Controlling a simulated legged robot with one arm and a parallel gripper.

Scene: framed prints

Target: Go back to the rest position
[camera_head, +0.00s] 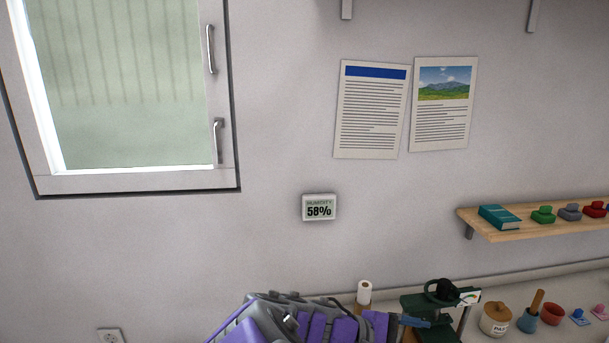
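A purple and dark grey jointed body, which looks like my own folded arm (300,322), shows at the bottom middle, cut off by the lower edge. Its right end, with purple and dark parts, reaches close to a dark green device in the picture. I cannot make out my fingertips there or whether they are open or shut. Nothing is clearly seen held.
A wooden shelf (540,226) at right bears a teal book (499,217) and several stamps. A window (120,182), two prints (371,110) and a humidity display (319,208) are on the wall.

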